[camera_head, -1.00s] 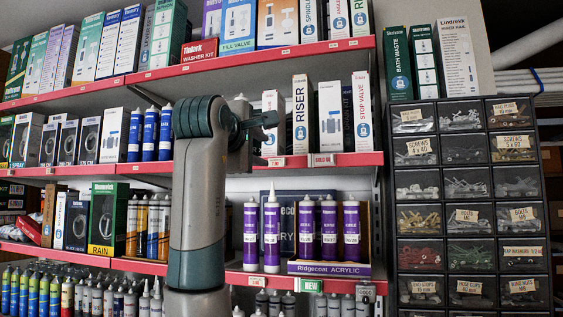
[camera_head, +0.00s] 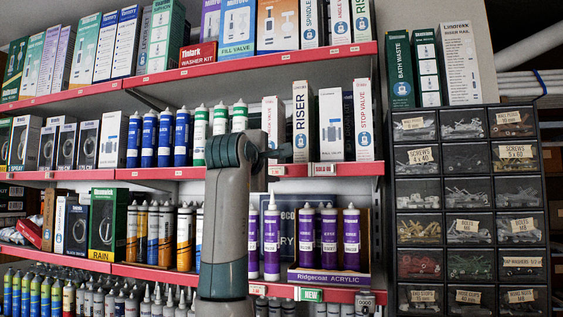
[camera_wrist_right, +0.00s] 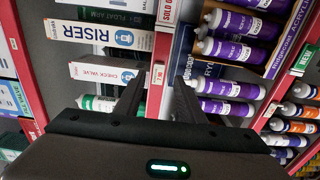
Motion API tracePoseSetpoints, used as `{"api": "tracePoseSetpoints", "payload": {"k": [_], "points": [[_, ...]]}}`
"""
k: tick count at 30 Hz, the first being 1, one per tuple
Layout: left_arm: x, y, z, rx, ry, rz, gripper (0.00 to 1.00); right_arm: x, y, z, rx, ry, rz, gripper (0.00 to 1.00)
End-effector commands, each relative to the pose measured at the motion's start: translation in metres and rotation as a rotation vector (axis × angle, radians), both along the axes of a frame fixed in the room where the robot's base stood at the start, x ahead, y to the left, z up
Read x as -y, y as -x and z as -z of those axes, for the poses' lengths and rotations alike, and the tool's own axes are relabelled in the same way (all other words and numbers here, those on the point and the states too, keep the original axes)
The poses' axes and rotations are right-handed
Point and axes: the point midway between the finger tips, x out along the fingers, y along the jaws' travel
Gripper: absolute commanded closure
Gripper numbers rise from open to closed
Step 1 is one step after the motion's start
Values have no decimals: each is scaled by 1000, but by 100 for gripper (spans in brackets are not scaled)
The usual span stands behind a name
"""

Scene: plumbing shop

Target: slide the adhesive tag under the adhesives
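A small white price tag (camera_head: 276,170) sits on the red rail of the middle shelf, below the check valve box (camera_head: 271,128). In the right wrist view the tag (camera_wrist_right: 158,75) lies ahead, between the finger lines. I cannot read whether it is the adhesive tag. My right gripper (camera_head: 284,153) is in front of that rail, close to the tag; in the wrist view its fingers (camera_wrist_right: 158,88) are apart with nothing held. Blue cartridges (camera_head: 165,138) and green-and-white cartridges (camera_head: 219,121) stand left of it; which are adhesives is unclear. My left gripper is out of view.
A SOLD OUT tag (camera_head: 322,169) is on the same rail to the right. Purple cartridges (camera_head: 271,241) and a NEW tag (camera_head: 311,295) are on the shelf below. A RISER box (camera_head: 302,122) stands above. A drawer cabinet (camera_head: 466,205) is at the right.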

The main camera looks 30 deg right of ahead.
Motion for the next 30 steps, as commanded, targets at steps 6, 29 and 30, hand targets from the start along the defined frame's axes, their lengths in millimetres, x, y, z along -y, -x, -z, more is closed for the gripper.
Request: {"api": "tracePoseSetpoints", "payload": {"k": [6, 29, 30], "points": [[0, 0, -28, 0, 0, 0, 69, 31, -26, -4, -3, -1, 2, 64], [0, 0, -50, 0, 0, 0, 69, 63, -54, 0, 1, -1, 1, 64], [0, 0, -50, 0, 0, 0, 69, 63, -53, 0, 1, -1, 1, 74]]}}
